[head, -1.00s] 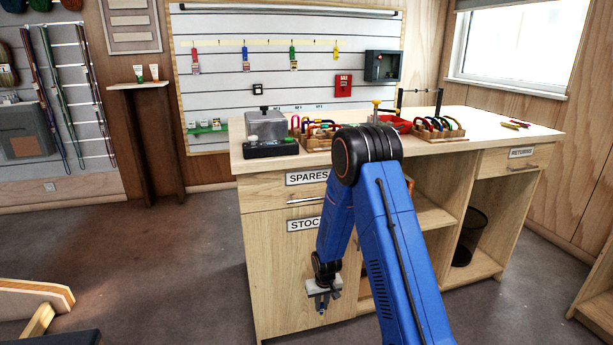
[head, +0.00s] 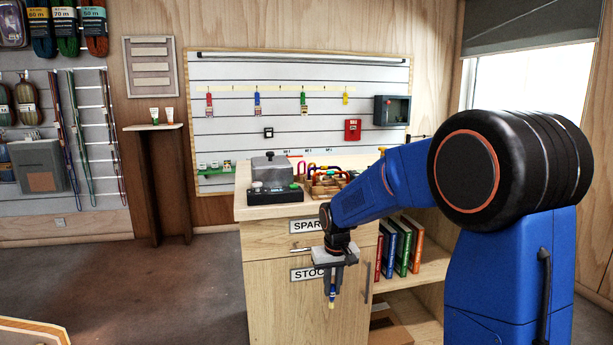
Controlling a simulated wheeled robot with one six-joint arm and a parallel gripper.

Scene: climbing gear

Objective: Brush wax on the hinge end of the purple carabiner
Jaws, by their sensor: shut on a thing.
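My gripper (head: 333,275) points down in front of the wooden workbench, level with the lower drawer labels. It is shut on a slim blue tool (head: 332,291) with a pale yellowish tip, apparently a brush, which hangs below the fingers. Several coloured carabiners (head: 308,172) stand in a wooden rack (head: 325,190) on the bench top, behind and above my gripper. I cannot make out which one is purple, nor its hinge end. My arm hides the right part of the bench top. No wax container can be identified.
A grey-lidded box (head: 270,167) and a black device (head: 272,195) stand at the bench's left end. The bench front (head: 262,290) is close behind my gripper. Books (head: 402,245) fill an open shelf. The floor (head: 170,285) to the left is clear.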

